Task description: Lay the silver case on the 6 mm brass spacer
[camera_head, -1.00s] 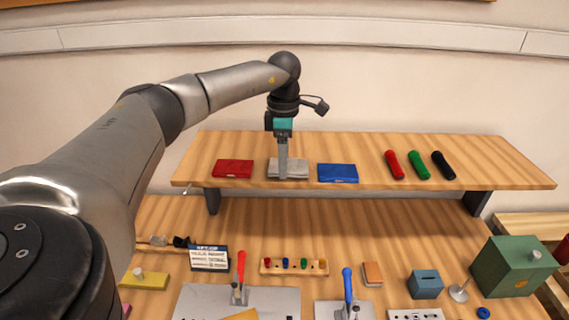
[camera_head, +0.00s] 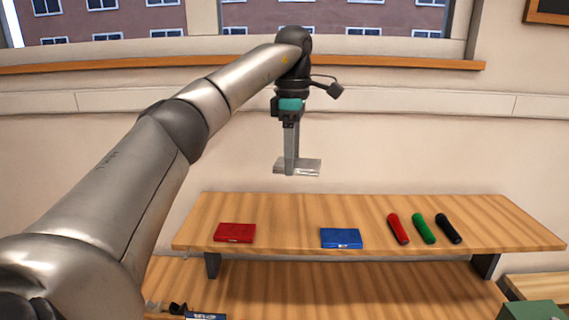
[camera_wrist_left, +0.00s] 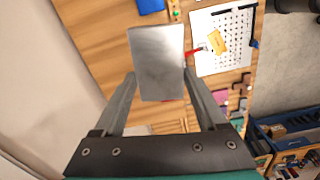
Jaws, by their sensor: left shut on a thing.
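The silver case (camera_head: 306,167) is a flat metallic box, held in the air above the wooden shelf. My left gripper (camera_head: 290,168) is shut on it, with the fingers pointing down. In the left wrist view the silver case (camera_wrist_left: 157,62) lies between the two fingers of my left gripper (camera_wrist_left: 159,75). A flat yellow piece (camera_wrist_left: 216,41) lies on a pale perforated plate in the left wrist view; I cannot tell whether it is the 6 mm brass spacer. The head view shows no spacer. My right gripper is not in view.
The shelf (camera_head: 285,208) holds a red case (camera_head: 235,233), a blue case (camera_head: 341,238) and red (camera_head: 398,229), green (camera_head: 424,229) and black (camera_head: 449,228) cylinders. Between the cases the shelf is bare. The perforated plate (camera_wrist_left: 205,62) has a red-handled clamp.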

